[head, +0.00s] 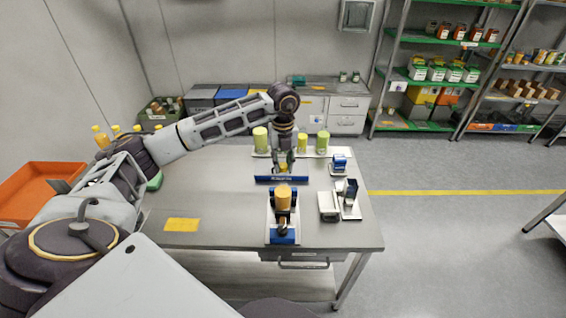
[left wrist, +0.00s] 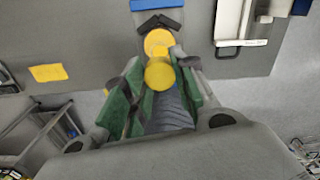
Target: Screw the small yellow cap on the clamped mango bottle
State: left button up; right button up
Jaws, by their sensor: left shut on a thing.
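The mango bottle (head: 283,198) stands upright in a dark clamp with a blue base (head: 284,236) near the table's front. Its round orange-yellow top (left wrist: 157,41) shows against the dark clamp jaws (left wrist: 157,21) in the left wrist view. My left gripper (head: 284,165) points down behind the bottle in the head view. It is shut on the small yellow cap (left wrist: 159,76), held between green finger pads. The cap also shows in the head view (head: 283,168), apart from the bottle. The exact gap cannot be told. My right gripper is not in view.
A blue bar (head: 267,179) lies behind the bottle. Several green-yellow containers (head: 261,140) stand at the table's back. A white device (head: 328,206) and a blue-and-white device (head: 339,163) stand to the right. A yellow card (head: 181,225) lies on clear table at the left.

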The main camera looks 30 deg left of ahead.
aim_at(283, 181)
pick_arm(q)
jog(key=shift+f, duration=0.2)
jog(key=shift+f+b, duration=0.8)
jog(key=shift+f, duration=0.55)
jog(key=shift+f+b, duration=0.6)
jog(key=shift+f, duration=0.25)
jog(key=shift+f+b, duration=0.2)
jog(key=shift+b, duration=0.1)
dwell(0.7)
jog(key=shift+f, duration=0.3)
dwell(0.8)
